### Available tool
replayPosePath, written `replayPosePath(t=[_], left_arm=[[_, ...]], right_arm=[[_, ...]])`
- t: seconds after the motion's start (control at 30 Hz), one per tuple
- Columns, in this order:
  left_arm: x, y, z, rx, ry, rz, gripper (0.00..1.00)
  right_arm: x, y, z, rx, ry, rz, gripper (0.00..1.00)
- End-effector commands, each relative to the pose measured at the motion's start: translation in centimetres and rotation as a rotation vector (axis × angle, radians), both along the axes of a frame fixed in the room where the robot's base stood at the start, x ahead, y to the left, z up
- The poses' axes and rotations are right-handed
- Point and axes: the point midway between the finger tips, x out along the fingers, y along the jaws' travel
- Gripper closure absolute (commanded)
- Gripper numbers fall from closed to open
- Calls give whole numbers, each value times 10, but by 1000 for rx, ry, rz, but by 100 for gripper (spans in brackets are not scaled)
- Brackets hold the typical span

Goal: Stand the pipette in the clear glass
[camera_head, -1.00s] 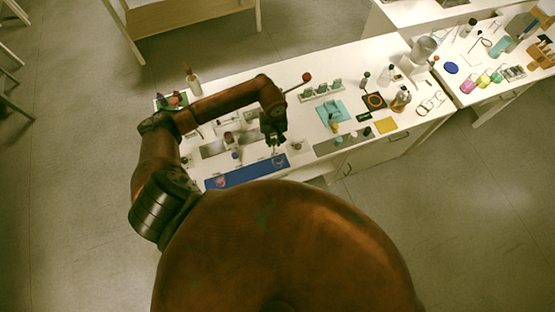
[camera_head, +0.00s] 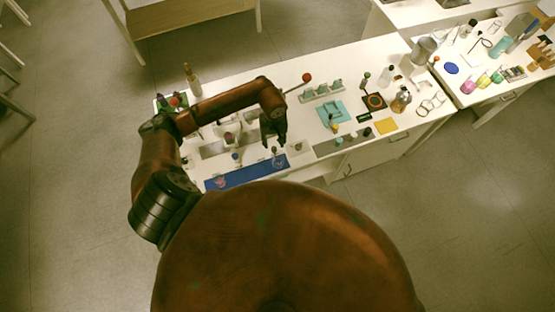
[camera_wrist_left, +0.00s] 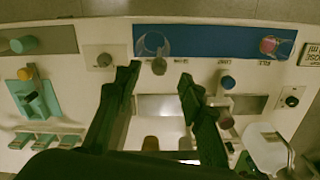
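The clear glass (camera_wrist_left: 150,42) stands on the blue mat (camera_wrist_left: 205,42) in the left wrist view; it also shows small in the head view (camera_head: 280,161). The pipette's grey rounded bulb (camera_wrist_left: 159,66) shows at the glass's near edge, and the pipette appears to stand in the glass; its stem is hard to make out. In the head view the bulb is a small dark spot (camera_head: 274,150). My left gripper (camera_wrist_left: 159,80) is open and empty, its fingers apart on either side of and short of the bulb. It hangs just above the bulb in the head view (camera_head: 274,143). My right gripper is out of view.
A pink-topped item (camera_wrist_left: 268,45) is at the mat's other end. A teal stand (camera_wrist_left: 38,98) is at left. The grey floor beyond the table edge is clear.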

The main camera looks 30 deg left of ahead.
Motion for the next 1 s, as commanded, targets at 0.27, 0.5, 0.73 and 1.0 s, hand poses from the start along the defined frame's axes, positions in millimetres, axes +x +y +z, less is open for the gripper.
replayPosePath(t=[0.27, 0.5, 0.73, 1.0], left_arm=[[1, 1, 34, 2, -3, -2, 63], [2, 1, 84, 2, -5, -1, 63], [1, 0, 114, 1, -2, 0, 63], [0, 0, 120, 1, 1, 0, 63]], right_arm=[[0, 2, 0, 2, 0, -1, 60], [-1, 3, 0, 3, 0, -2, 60], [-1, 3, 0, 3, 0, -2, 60], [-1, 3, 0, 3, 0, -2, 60]])
